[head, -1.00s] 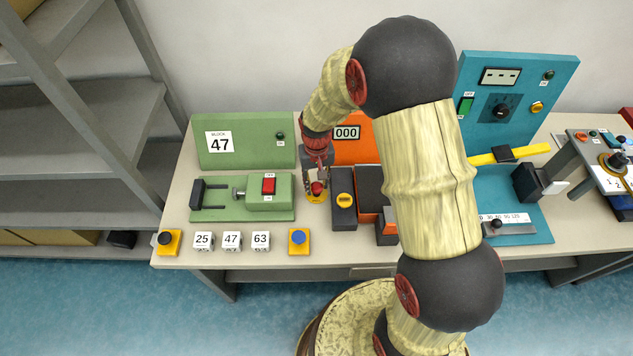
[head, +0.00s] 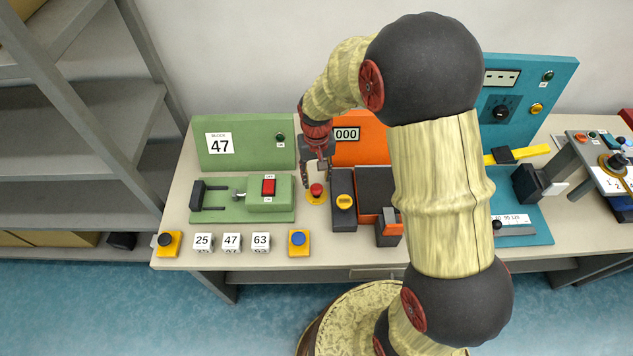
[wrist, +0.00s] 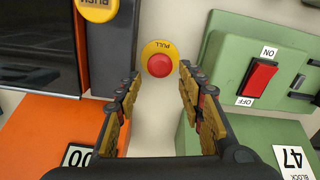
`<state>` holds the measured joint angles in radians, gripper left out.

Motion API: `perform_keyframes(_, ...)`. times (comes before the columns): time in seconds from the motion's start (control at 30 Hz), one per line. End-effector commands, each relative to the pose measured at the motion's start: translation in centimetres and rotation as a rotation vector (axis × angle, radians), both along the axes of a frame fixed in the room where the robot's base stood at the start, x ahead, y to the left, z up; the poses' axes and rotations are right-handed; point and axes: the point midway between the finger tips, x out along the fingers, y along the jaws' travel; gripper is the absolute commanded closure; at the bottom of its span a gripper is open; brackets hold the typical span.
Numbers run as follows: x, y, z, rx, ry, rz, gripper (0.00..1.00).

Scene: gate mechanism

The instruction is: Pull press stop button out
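The press stop button (head: 316,190) is a red mushroom knob on a yellow base, standing on the table between the green machine and the dark block with a yellow button. In the wrist view the red knob (wrist: 159,65) shows on its yellow plate marked PULL, just beyond the fingertips. My gripper (head: 316,178) is behind and above the knob, with its fingers apart. In the wrist view the open fingers (wrist: 158,78) lie to either side of the knob's line, with clear gaps and nothing between them.
The green machine (head: 230,208) with a red switch is close on the left. A dark block with a yellow push button (head: 344,200) is close on the right. The orange panel (head: 358,150) stands behind. Bare table lies in front of the knob.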

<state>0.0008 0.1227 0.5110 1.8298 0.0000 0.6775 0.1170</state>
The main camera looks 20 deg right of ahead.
Motion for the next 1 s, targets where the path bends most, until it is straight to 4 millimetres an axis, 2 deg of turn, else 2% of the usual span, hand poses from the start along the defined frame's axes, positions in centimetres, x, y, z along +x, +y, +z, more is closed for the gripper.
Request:
perform_keyframes(0.03,0.1,0.0,1.2,0.000,-0.005,0.000,0.61)
perform_keyframes(0.2,0.1,0.0,4.5,0.000,-0.004,0.000,0.61)
perform_keyframes(0.4,0.1,0.0,7.0,0.000,-0.001,0.000,0.61)
perform_keyframes(0.6,0.0,0.0,7.7,0.000,0.000,0.000,0.61)
perform_keyframes(1.0,0.0,0.0,7.6,0.000,0.000,0.000,0.61)
